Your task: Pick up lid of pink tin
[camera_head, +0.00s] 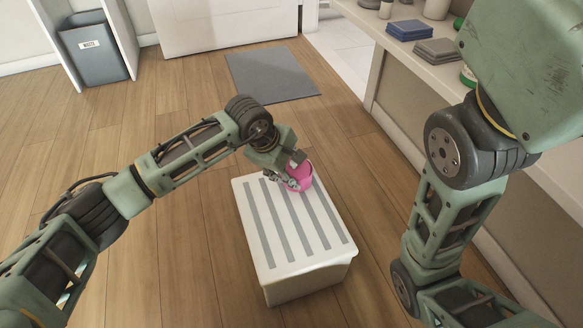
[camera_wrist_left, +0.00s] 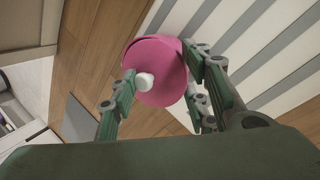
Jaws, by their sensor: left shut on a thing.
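The pink tin (camera_head: 303,177) is at the far right end of a white step stool, partly hidden by my left gripper (camera_head: 291,168). In the left wrist view, the round pink lid (camera_wrist_left: 165,87) with a white knob (camera_wrist_left: 144,81) faces the camera. The fingers of my left gripper (camera_wrist_left: 161,70) are on opposite sides of the lid and shut on it. A pink edge shows behind the lid; I cannot tell whether the lid is apart from the tin. My right gripper is out of view.
The white stool (camera_head: 262,245) has grey stripes and stands on the wood floor. A grey mat (camera_head: 270,75) and a waste bin (camera_head: 92,55) are farther back. A counter with folded cloths (camera_head: 410,30) is on the right. Floor left of the stool is clear.

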